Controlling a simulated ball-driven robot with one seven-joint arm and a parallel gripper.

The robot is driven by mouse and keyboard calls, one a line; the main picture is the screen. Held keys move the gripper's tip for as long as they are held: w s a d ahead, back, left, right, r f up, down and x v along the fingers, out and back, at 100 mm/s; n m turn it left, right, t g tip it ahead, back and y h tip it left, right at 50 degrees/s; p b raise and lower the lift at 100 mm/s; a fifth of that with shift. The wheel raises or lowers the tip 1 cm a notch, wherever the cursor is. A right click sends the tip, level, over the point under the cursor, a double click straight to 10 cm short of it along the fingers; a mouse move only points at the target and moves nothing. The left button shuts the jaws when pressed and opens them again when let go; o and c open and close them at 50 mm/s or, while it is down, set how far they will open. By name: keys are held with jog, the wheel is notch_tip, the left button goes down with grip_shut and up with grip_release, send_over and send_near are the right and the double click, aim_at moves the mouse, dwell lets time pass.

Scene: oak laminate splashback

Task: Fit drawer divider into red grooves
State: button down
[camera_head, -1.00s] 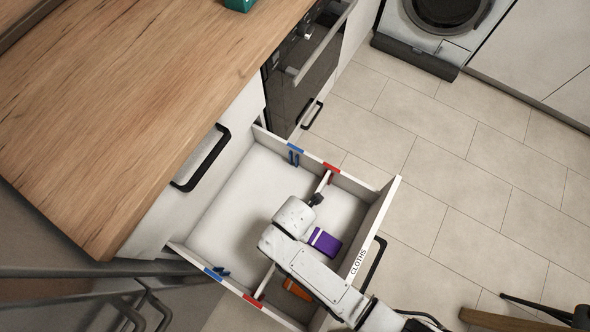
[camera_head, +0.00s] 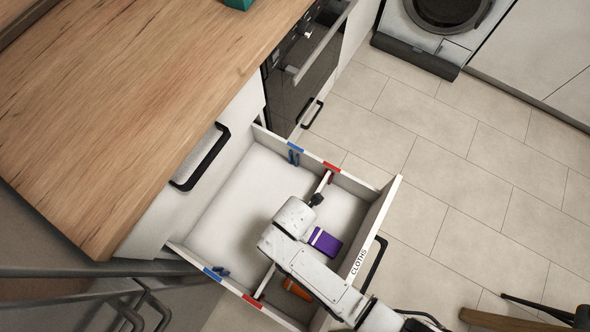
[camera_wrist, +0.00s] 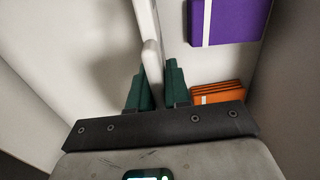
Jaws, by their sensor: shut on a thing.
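The drawer divider (camera_head: 264,284) is a thin white panel standing across the open drawer (camera_head: 225,215). Its ends line up with the red mark (camera_head: 331,167) on the far side wall and the red mark (camera_head: 252,300) on the near side wall. Whether its lower edge is fully down in the grooves cannot be told. In the wrist view my gripper (camera_wrist: 154,82) has its green fingers on either side of the divider (camera_wrist: 150,55), shut on it. In the head view my arm hides the fingers and the divider's middle.
A purple packet (camera_head: 325,241) and an orange stack (camera_head: 297,289) lie in the front part, beside the divider. The back part looks empty. Blue marks (camera_head: 295,147) sit further back on the side walls. The drawer front (camera_head: 378,228) reads "CLOTHS". Wooden worktop (camera_head: 130,100) stands left.

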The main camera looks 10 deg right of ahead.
jog(key=shift+f, duration=0.25)
jog(key=c, duration=1)
grip_release()
